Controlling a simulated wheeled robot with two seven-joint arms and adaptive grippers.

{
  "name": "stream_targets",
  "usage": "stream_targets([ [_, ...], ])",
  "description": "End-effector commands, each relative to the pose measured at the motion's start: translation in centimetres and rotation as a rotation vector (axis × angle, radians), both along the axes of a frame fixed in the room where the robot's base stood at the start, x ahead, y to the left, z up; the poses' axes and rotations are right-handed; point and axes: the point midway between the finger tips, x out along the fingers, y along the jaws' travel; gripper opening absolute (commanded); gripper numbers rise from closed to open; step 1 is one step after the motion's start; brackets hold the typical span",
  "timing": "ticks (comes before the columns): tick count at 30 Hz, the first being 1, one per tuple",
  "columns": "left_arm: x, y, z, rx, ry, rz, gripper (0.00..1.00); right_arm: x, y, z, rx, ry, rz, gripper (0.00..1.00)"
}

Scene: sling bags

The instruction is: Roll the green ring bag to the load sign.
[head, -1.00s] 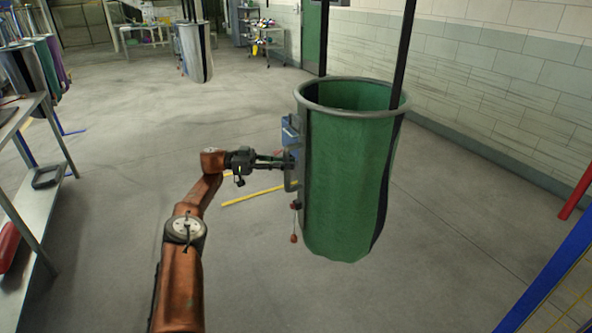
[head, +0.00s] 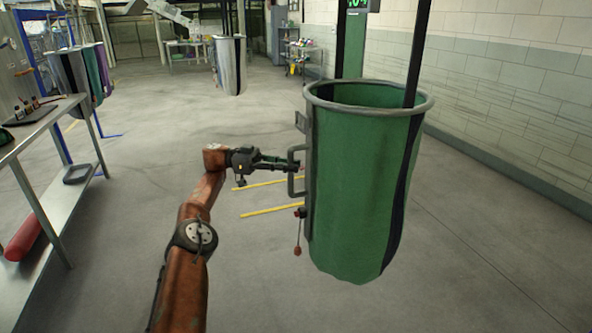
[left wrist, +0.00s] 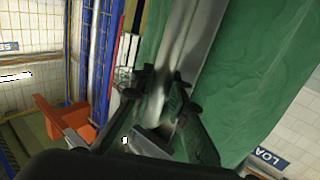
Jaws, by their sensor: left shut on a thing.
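The green ring bag (head: 362,190) hangs upright at right of centre in the head view, with a grey ring (head: 372,110) around its open top and a dark strap above. My left gripper (head: 288,164) is shut on the grey handle (head: 297,187) at the bag's left side. A blue sign reading "LOA" (left wrist: 266,158), cut off by the cloth, is on the tiled wall there. My right gripper is not in view.
A metal bench (head: 45,125) stands at left, with several hanging bags (head: 90,70) behind it. A silver bag (head: 230,65) hangs farther back. A green post (head: 352,45) with a lit display stands by the right wall. Yellow floor lines (head: 270,208) lie beyond my arm. The middle floor is clear.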

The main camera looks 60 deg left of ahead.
Motion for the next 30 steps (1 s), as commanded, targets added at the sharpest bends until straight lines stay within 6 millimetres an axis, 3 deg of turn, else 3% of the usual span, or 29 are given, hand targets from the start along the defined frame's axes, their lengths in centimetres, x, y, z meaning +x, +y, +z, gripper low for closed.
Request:
stream_targets([
  [15, 0.03, 0.02, -0.31, 0.003, 0.008, 0.001, 0.00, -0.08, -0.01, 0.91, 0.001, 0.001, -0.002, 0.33],
  [16, 0.02, 0.04, -0.30, 0.003, 0.007, 0.001, 0.17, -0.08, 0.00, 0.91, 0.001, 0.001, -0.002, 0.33],
  [21, -0.17, 0.16, -0.13, 0.003, 0.003, 0.003, 0.28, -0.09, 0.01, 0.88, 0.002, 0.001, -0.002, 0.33],
  [24, -0.20, 0.18, -0.08, 0.003, 0.003, 0.003, 0.33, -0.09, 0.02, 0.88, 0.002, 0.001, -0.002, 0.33],
  [30, -0.23, 0.16, 0.00, 0.002, 0.001, 0.002, 0.33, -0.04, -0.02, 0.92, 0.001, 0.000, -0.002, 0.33],
])
